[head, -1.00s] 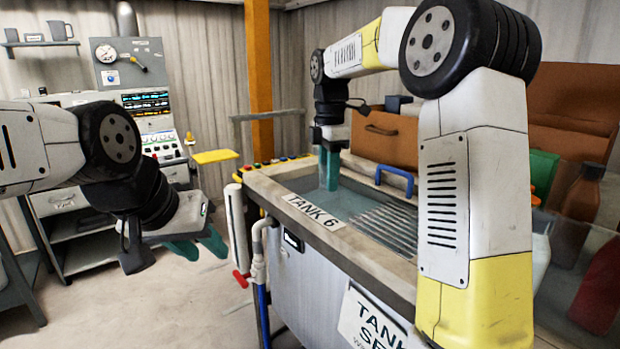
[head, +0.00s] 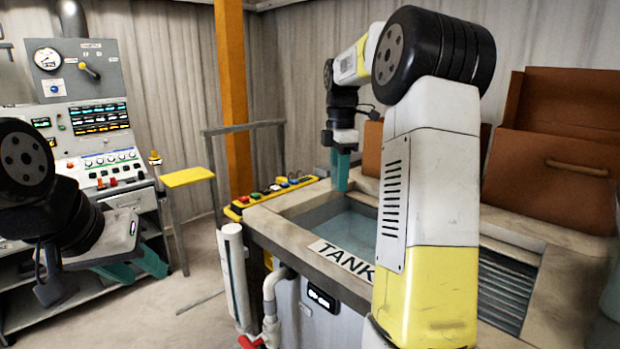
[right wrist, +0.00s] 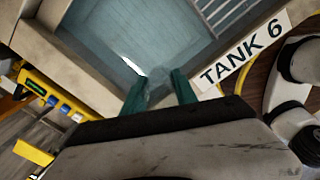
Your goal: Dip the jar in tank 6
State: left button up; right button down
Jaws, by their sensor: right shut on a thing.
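My right gripper (head: 342,183) points down at the far side of tank 6 (head: 290,222), with its teal fingertips in front of the far rim. The right wrist view shows its two fingers (right wrist: 157,97) shut on a clear, glassy jar (right wrist: 156,85), seen against the blue-green tank. The jar cannot be made out in the head view. Whether it touches the liquid (head: 345,228) I cannot tell. The TANK 6 label (right wrist: 243,50) is readable in the right wrist view; my right arm covers its number in the head view. My left gripper (head: 135,268) is open and empty, left of the tank.
A button box (head: 272,195) lies along the tank's back left edge. A white pipe (head: 270,295) with a red valve runs down its left side. A ribbed grating (head: 505,290) is on the right. Brown cases (head: 560,165) stand behind. A control console (head: 95,150) and yellow stand (head: 187,177) are left.

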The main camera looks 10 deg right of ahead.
jog(key=shift+w+f, duration=0.2)
jog(key=shift+f, duration=14.55)
jog(key=shift+r, duration=0.1)
notch_tip(320, 180, up, 18)
jog(key=shift+r, duration=0.15)
